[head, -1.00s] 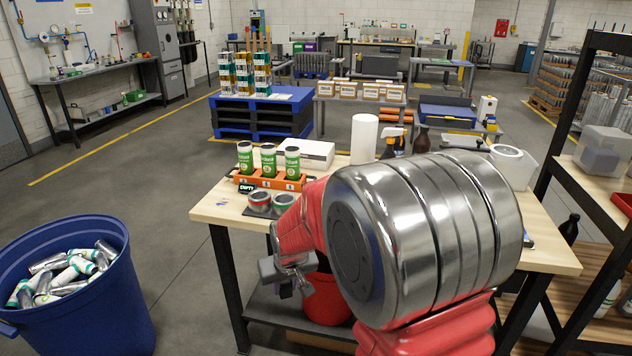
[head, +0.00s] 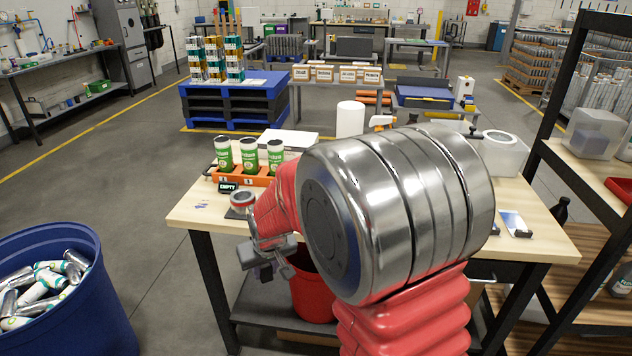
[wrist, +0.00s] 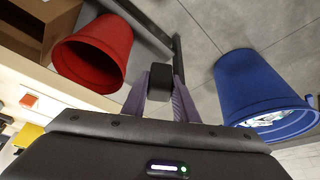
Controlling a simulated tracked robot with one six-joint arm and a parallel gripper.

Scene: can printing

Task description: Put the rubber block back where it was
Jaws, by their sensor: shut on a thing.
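My gripper (wrist: 161,98) is shut on a small dark block, taken to be the rubber block (wrist: 161,72), between its fingertips in the wrist view. In the head view my gripper (head: 270,262) hangs in front of the wooden workbench (head: 203,206), below the top's front edge and left of the red bin. The block cannot be made out clearly there. My arm covers the middle of the bench top, so the block's former spot cannot be told.
A red bin (head: 312,298) stands on the bench's lower shelf. A blue barrel of cans (head: 85,310) stands at the left. An orange rack (head: 258,181) with three green-and-white cans and a round tin (head: 242,199) are on the bench's left part. A dark shelf stands right.

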